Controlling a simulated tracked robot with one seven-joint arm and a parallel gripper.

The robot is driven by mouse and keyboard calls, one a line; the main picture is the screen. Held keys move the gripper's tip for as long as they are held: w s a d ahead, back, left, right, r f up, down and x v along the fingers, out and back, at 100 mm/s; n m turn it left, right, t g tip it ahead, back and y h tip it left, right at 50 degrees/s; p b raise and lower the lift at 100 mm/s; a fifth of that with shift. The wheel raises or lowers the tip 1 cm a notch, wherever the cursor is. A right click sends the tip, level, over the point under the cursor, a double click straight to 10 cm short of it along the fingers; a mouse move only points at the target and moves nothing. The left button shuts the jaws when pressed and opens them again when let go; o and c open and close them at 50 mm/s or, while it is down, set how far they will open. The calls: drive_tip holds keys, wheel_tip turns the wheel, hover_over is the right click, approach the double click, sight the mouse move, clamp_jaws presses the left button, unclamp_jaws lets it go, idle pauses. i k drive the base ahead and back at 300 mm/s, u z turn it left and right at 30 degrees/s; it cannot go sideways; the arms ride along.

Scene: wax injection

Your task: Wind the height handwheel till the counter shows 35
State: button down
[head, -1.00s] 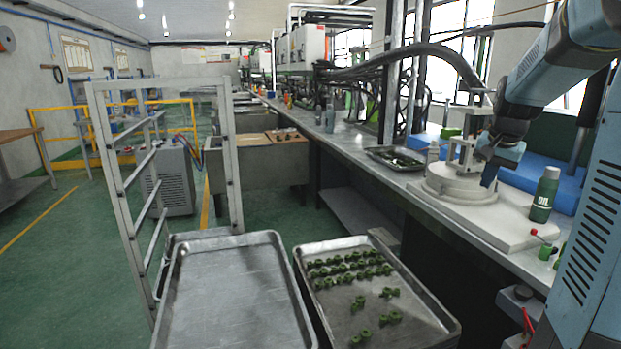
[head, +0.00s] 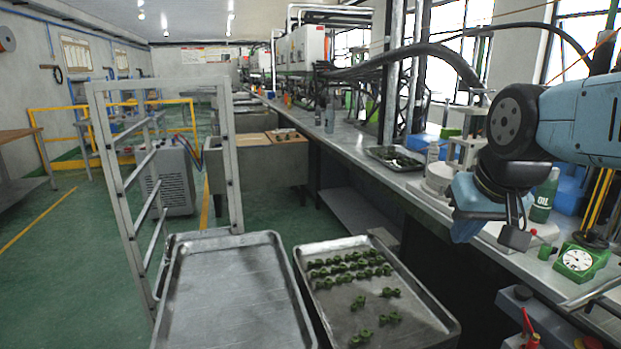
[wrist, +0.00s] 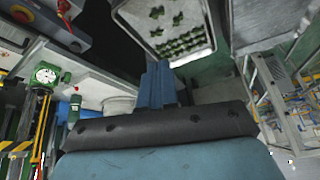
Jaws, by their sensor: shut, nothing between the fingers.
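My gripper (head: 466,228) hangs in the air in front of the bench edge, its blue fingers pointing down. In the wrist view my gripper (wrist: 158,80) shows its blue fingers shut together with nothing between them. A green gauge with a round white dial (head: 578,259) stands at the right on the bench; it also shows in the wrist view (wrist: 46,75). My gripper is to its left and apart from it. I cannot make out the height handwheel or the counter's number in either view.
A green oil bottle (head: 544,197) stands on the bench behind my arm. A tray of green parts (head: 435,318) and an empty tray (head: 235,300) are in front. A metal rack frame (head: 228,165) stands at the left. Red-topped controls (head: 528,322) are at lower right.

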sight(592, 234)
drive_tip(key=z, duration=1.65)
drive_tip(key=k, duration=0.5)
drive_tip(key=z, duration=0.05)
drive_tip(key=i, duration=1.25)
